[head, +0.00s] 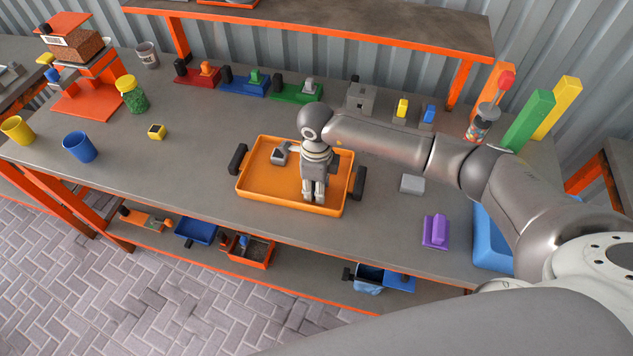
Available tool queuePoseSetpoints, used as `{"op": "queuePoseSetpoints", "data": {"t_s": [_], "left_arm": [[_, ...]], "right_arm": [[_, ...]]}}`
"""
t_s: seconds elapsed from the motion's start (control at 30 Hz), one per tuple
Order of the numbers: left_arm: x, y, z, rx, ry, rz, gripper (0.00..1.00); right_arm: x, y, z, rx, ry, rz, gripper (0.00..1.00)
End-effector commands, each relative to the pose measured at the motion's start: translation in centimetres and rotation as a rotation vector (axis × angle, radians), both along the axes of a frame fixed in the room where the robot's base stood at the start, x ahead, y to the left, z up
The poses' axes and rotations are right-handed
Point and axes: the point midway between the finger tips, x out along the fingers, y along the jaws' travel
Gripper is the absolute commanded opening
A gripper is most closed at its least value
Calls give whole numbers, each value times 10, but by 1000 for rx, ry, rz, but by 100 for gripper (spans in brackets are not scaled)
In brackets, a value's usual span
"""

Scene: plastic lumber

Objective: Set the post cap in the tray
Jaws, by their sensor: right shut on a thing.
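The orange tray (262,198) lies on the grey workbench, with dark handles at its left and right ends. My right gripper (314,195) points down over the right half of the tray. Its fingers are close together and shut on what I take to be the post cap, which the fingers hide almost wholly. I cannot tell whether the held thing touches the tray floor. A small grey piece with a dark top (279,157) is in the tray, left of the gripper. My left gripper is not in view.
A yellow-and-black block (157,131), a blue cup (80,147) and a green jar (132,94) stand left of the tray. A grey block (412,184) and a purple piece (435,232) lie to the right. Red, blue and green holders line the back below a raised shelf (340,24).

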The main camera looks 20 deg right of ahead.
Motion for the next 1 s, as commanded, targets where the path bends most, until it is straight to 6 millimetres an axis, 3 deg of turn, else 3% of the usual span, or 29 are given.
{"op": "queuePoseSetpoints", "data": {"t_s": [0.27,0.3,0.47,0.83,1.0], "left_arm": [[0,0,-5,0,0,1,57],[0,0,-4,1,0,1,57],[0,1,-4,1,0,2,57],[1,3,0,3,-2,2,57],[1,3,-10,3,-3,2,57]], "right_arm": [[0,0,-4,0,0,0,13],[0,0,-3,0,0,0,38],[0,0,-3,0,0,0,57],[0,0,1,0,0,0,57],[2,0,20,1,-6,1,57]]}}
